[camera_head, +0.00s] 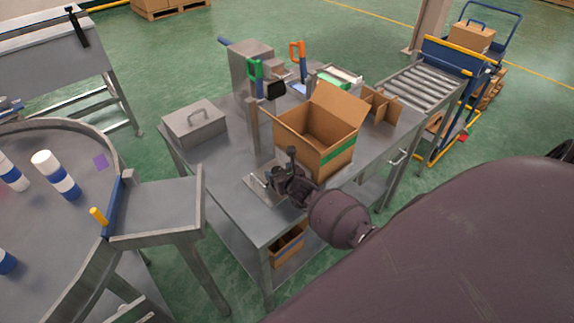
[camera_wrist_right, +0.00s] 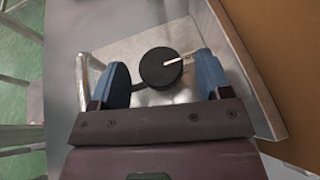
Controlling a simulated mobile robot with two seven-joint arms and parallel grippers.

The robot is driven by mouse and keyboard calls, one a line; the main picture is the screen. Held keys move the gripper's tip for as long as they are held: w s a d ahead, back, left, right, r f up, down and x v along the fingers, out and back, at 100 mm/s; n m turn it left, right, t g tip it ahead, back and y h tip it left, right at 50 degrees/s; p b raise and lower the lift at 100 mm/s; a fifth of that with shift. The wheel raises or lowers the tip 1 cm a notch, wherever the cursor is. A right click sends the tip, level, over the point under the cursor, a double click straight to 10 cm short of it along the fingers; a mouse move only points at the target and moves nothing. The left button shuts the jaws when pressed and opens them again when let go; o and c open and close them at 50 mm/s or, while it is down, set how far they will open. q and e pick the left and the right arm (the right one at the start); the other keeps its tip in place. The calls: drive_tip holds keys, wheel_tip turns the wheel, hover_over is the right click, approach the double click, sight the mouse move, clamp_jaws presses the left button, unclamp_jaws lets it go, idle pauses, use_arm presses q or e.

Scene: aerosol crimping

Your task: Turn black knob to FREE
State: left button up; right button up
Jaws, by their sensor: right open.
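The black knob (camera_wrist_right: 160,68) shows in the right wrist view as a round dial with a white pointer line aimed to the right and slightly up. It sits on a light metal plate (camera_wrist_right: 130,45). My right gripper (camera_wrist_right: 162,75) is open, with one blue finger on each side of the knob and visible gaps between. In the head view my right gripper (camera_head: 275,178) is over the front part of the steel table and hides the knob. Any lettering by the knob is too small to read. My left gripper is not in view.
An open cardboard box (camera_head: 315,135) stands right behind my right gripper on the steel table (camera_head: 225,165). A grey lidded metal box (camera_head: 195,122) is at the table's left. A green-handled tool (camera_head: 255,70) and an orange-handled tool (camera_head: 297,52) stand at the back.

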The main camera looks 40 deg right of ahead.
drive_tip(key=v, duration=0.8)
drive_tip(key=shift+s+p, duration=0.1)
drive_tip(key=shift+p, duration=0.3)
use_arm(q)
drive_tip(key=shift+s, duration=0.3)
use_arm(e)
drive_tip(key=shift+v, duration=0.95)
drive_tip(key=s+a+r+n+t+y, duration=0.1)
drive_tip(key=a+r+n+y, duration=0.3)
drive_tip(key=n, duration=0.9)
drive_tip(key=s+a+r+n+t+y, duration=0.1)
drive_tip(key=a+r+n+t, duration=0.3)
drive_tip(key=n, duration=0.9)
use_arm(q)
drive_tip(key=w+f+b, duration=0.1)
drive_tip(key=b, duration=0.1)
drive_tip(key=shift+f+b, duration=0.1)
drive_tip(key=shift+b, duration=0.3)
use_arm(e)
drive_tip(key=s+f+n+g+h, duration=0.1)
drive_tip(key=s+f+n+g, duration=0.2)
drive_tip(key=s+f+n, duration=0.2)
drive_tip(key=s+a+f+n+g+h, duration=0.1)
drive_tip(key=s+f+n, duration=0.4)
drive_tip(key=s, duration=0.7)
drive_tip(key=n+g+h, duration=0.1)
drive_tip(key=n+g, duration=0.1)
drive_tip(key=shift+s+a+f+n+g+h, duration=0.15)
drive_tip(key=shift+a+f+n+g+h, duration=0.15)
drive_tip(key=shift+g, duration=0.1)
